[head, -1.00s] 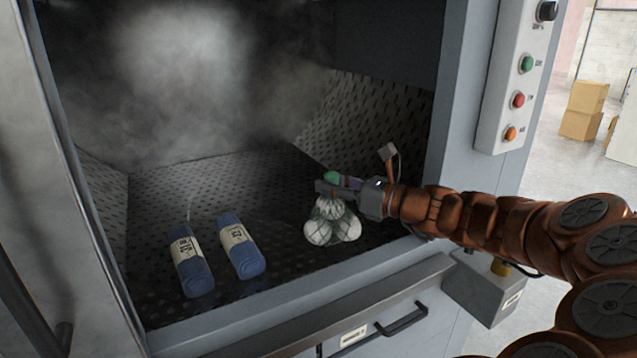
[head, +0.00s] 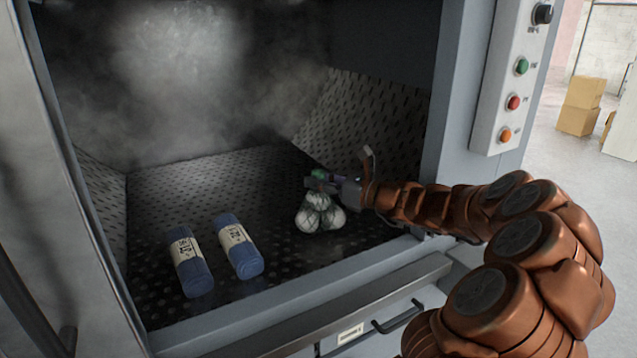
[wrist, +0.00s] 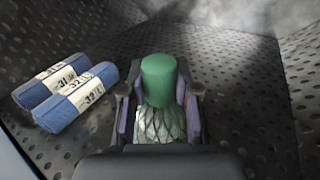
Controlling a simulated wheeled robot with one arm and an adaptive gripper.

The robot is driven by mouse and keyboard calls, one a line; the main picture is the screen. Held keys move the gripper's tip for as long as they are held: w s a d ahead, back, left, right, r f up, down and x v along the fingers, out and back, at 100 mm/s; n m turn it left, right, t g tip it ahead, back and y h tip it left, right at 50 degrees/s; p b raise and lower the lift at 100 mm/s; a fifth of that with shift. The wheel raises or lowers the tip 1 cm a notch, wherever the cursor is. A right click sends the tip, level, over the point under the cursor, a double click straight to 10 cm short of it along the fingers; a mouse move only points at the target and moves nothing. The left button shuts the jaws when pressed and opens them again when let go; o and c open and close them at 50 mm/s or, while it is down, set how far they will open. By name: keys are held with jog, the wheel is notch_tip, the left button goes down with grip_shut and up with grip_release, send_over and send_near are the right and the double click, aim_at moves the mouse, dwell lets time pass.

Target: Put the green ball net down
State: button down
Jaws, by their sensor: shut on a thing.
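The green ball net (head: 321,215) is a net of several white balls with a green top. It is inside the washer chamber, at the right of the perforated floor, low over or on it; I cannot tell whether it touches. My gripper (head: 322,181) is shut on the net's top from the right. In the wrist view the green cap (wrist: 158,80) of the net stands between the two fingers of my gripper (wrist: 157,103), with the pale mesh below it. The lower balls are hidden in that view.
Two blue rolls with white labels, a left one (head: 190,262) and a right one (head: 240,246), lie on the chamber floor (head: 160,195) left of the net. Mist hangs at the back. The front sill (head: 300,300) and right door post (head: 462,120) border the opening.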

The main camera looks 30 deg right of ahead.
jog(key=shift+f, duration=0.6)
jog(key=c, duration=0.9)
grip_release()
jog(key=shift+o, duration=0.2)
jog(key=b+v, duration=0.2)
jog(key=v, duration=1)
jog(key=shift+a, duration=0.1)
